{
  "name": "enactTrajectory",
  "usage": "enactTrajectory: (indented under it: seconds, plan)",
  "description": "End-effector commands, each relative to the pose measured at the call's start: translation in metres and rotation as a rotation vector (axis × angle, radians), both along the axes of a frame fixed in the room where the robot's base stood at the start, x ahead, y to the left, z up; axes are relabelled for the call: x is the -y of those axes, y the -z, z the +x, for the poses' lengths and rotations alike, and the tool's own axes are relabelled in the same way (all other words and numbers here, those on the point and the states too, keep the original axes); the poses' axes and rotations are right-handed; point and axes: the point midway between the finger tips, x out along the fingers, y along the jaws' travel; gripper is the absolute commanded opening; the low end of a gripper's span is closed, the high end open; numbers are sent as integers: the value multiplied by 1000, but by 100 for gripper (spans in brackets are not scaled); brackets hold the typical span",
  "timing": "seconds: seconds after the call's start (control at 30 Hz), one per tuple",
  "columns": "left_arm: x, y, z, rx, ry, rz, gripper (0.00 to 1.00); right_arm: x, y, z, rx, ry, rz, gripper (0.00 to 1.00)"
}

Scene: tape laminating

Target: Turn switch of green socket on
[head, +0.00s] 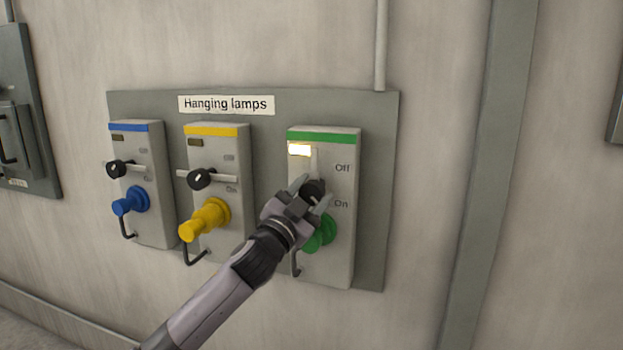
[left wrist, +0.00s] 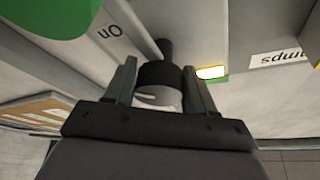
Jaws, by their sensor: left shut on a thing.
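The green socket (head: 343,240) is a grey box with a green top stripe, at the right of the panel. Its black switch knob (head: 313,192) is between the fingers of my left gripper (head: 313,197), which is shut on it. The left wrist view shows the knob (left wrist: 158,76) between both fingers of the gripper (left wrist: 160,80). A light grey bar of the switch (head: 314,160) points upward from the knob. My right gripper is not in view.
The blue socket (head: 158,215) and yellow socket (head: 232,160) are to the left, with switch bars horizontal and indicators dark. A green plug (head: 322,235) sits below the held knob. A "Hanging lamps" sign (head: 226,105) is above. A vertical conduit (head: 488,170) is at right.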

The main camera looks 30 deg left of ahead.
Motion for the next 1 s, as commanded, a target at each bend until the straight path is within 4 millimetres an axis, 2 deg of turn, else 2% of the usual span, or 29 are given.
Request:
enactTrajectory:
  seconds: [0.03, 0.33, 0.93, 0.97, 1.0]
  plan:
    - [-1, -3, 0, -14, -1, 31, 0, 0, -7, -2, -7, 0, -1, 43]
    - [0, -1, 0, -41, 1, 168, 2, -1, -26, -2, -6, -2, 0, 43]
    - [2, -5, -1, -37, 2, 216, 2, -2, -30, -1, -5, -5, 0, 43]
    - [2, -5, -1, -37, 2, 215, 60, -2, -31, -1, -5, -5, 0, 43]
    - [2, -5, -1, -36, 2, 216, 73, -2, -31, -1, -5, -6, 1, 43]
